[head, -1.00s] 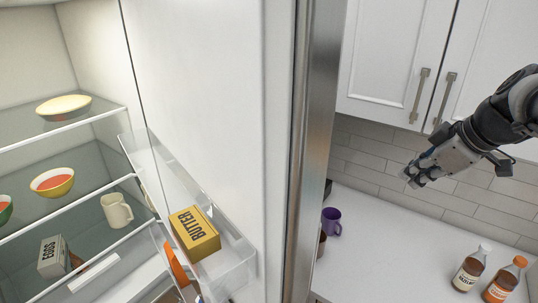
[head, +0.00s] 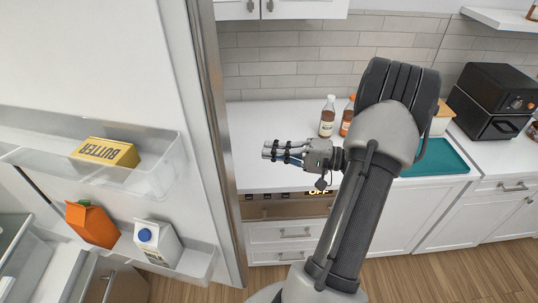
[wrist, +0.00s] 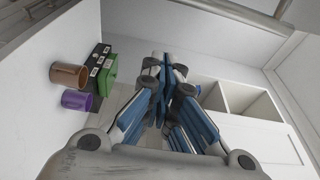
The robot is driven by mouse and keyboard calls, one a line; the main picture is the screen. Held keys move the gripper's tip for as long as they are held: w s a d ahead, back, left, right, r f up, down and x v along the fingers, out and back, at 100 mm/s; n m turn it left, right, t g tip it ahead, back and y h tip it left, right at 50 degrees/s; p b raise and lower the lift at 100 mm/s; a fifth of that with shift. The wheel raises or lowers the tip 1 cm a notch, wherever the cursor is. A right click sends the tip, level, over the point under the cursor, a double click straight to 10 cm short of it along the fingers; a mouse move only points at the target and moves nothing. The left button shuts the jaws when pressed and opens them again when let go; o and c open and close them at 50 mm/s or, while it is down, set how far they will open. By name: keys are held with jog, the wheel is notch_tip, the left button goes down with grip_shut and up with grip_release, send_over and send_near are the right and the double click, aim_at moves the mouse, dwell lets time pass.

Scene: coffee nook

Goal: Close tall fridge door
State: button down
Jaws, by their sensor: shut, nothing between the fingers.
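The tall fridge door (head: 105,55) stands open at the left of the head view, its inner side facing me. Its steel edge (head: 215,140) runs down to the right of the door shelves. The door shelves hold a yellow butter box (head: 107,152), an orange carton (head: 92,224) and a white carton with a blue cap (head: 158,243). My gripper (head: 268,151) is shut and empty, right of the door edge and apart from it, in front of the counter. Its fingers also show shut in the wrist view (wrist: 166,65). The door's outer face is hidden in the head view.
Two bottles (head: 327,117) stand on the white counter (head: 255,125) behind my gripper. A teal tray (head: 438,158) and a black appliance (head: 490,100) are at the right. The wrist view shows a purple cup (wrist: 76,100) and a brown cup (wrist: 68,75). The wooden floor (head: 430,265) in front is clear.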

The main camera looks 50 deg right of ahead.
jog(key=w+a, duration=0.5)
jog(key=a, duration=0.2)
jog(key=shift+a, duration=0.15)
dwell(0.3)
